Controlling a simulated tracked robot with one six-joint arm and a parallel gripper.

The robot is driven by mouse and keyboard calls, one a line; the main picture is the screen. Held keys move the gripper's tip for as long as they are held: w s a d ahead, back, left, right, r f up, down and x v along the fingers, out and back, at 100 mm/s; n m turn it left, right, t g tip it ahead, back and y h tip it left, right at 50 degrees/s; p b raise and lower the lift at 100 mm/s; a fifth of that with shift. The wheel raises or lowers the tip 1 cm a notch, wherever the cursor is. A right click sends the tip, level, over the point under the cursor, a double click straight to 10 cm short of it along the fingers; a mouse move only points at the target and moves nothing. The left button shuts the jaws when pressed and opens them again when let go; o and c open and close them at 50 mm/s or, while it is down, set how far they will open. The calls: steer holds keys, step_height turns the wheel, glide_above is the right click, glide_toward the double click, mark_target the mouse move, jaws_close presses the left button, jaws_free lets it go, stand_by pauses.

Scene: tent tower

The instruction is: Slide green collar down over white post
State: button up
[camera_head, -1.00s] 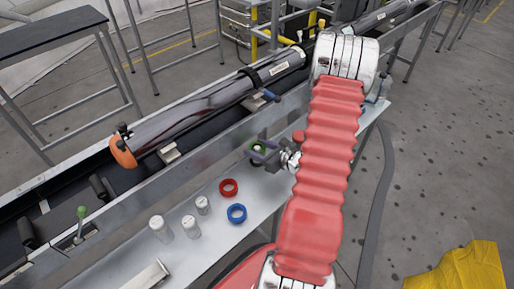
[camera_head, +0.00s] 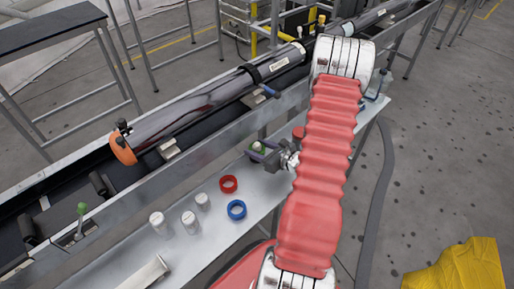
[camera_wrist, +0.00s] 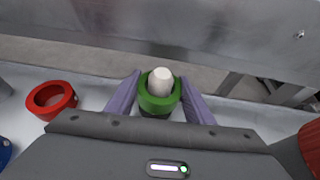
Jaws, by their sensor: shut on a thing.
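The green collar (camera_wrist: 159,103) is around the white post (camera_wrist: 161,79) in the wrist view, and the post's pale top stands out above the ring. My gripper (camera_wrist: 160,98) has its purple fingers shut on the collar, one on each side. In the head view the collar (camera_head: 252,153) is partly hidden by my gripper (camera_head: 260,152), with the post's top (camera_head: 258,147) showing through. The post's lower part is hidden, so I cannot tell how far the collar is from its base.
A red ring (camera_head: 228,184), a blue ring (camera_head: 237,210) and several short white posts (camera_head: 190,222) are on the metal shelf (camera_head: 215,245). The shelf runs beside a conveyor (camera_head: 120,205) carrying a long dark tube (camera_head: 195,108). A red object (camera_wrist: 312,145) is near the wrist view's right edge.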

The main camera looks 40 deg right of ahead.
steer(key=shift+f, duration=1.3)
steer(key=o, duration=1.2)
steer(key=shift+s, duration=0.15)
steer(key=v, duration=1.3)
steer(key=shift+s, duration=0.2)
stand_by(0.3)
